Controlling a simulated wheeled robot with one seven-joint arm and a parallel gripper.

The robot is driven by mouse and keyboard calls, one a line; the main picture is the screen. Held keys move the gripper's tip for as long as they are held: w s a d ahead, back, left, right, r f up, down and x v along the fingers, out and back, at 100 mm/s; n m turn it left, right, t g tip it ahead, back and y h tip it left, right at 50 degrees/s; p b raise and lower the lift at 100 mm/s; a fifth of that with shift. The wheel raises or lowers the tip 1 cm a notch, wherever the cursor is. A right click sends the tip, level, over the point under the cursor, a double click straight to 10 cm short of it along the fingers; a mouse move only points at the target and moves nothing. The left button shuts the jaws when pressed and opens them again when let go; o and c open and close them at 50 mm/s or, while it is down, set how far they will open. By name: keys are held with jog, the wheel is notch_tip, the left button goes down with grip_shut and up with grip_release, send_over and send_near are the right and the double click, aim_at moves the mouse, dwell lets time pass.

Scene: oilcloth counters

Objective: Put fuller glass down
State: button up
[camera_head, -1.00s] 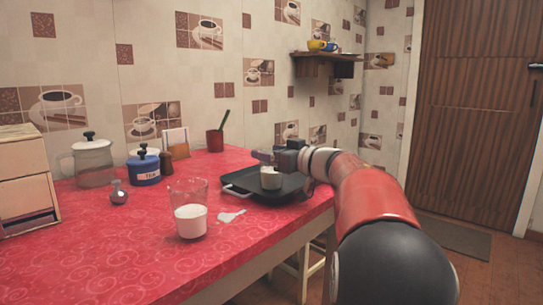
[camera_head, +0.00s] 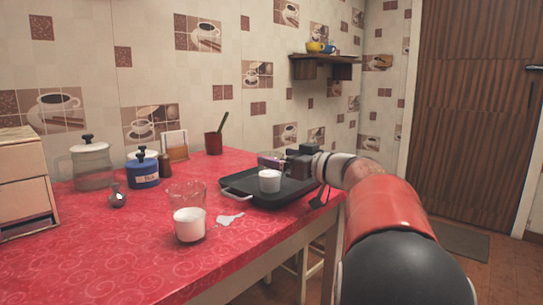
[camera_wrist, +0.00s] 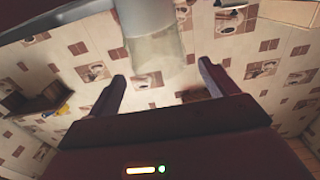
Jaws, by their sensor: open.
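One clear glass (camera_head: 269,181) with white liquid in its lower part stands upright on the dark tray (camera_head: 262,201). My gripper (camera_head: 284,160) is open beside this glass, on its right, at the height of its upper part. In the wrist view a glass (camera_wrist: 155,50) shows upside down beyond my open fingertips (camera_wrist: 160,84), apart from them. A second clear glass (camera_head: 189,224) with white liquid in its lower part stands upright on the red oilcloth, nearer and to the left. I cannot tell surely which glass is fuller.
A white spill-like patch (camera_head: 229,219) lies between the second glass and the tray. A blue tin (camera_head: 143,171), a glass jar (camera_head: 92,168), a brown cup (camera_head: 214,143) and a wooden box (camera_head: 24,184) stand at the back and left. The front oilcloth (camera_head: 100,255) is clear.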

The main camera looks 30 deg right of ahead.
jog(key=v, duration=0.8)
